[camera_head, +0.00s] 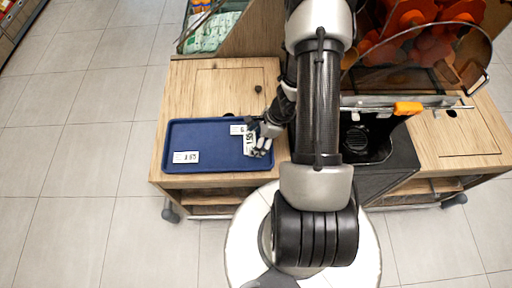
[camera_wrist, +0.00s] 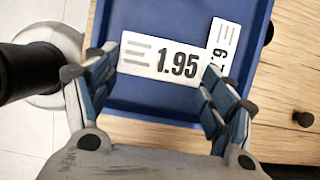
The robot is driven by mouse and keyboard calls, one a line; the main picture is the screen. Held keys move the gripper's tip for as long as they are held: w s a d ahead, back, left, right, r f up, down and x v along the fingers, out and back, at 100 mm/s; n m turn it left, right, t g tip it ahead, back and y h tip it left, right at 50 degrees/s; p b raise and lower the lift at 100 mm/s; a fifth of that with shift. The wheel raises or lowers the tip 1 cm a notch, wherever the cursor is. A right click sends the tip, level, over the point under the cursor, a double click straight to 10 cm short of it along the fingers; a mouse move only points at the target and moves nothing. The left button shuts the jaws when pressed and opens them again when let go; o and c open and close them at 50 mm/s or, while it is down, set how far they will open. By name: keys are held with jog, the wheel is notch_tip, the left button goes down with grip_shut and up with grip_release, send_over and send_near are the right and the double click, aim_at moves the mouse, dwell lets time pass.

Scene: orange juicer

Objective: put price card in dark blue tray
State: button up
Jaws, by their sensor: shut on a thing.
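The dark blue tray (camera_head: 205,136) lies on the wooden cart top; its blue floor also fills the upper part of the wrist view (camera_wrist: 185,14). My gripper (camera_head: 260,142) is over the tray's right end. In the wrist view my gripper (camera_wrist: 158,66) is shut on a white price card (camera_wrist: 160,60) reading 1.95, held by its two short ends. I cannot tell whether this card touches the tray floor. A second price card (camera_wrist: 224,42) lies partly behind it. A third price card (camera_head: 185,157) lies in the tray's front left corner.
The juicer (camera_head: 415,55) with its oranges stands to the right of my arm. A bin of green and white packs (camera_head: 210,32) is at the back left. The wooden top (camera_head: 215,90) behind the tray is clear except for a small dark knob (camera_head: 258,89).

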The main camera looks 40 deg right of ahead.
notch_tip(320, 180, down, 4)
jog(key=shift+f+b, duration=0.25)
jog(key=shift+b, duration=0.7)
jog(key=shift+r, duration=0.1)
jog(key=o, duration=1)
jog(key=shift+c, duration=0.2)
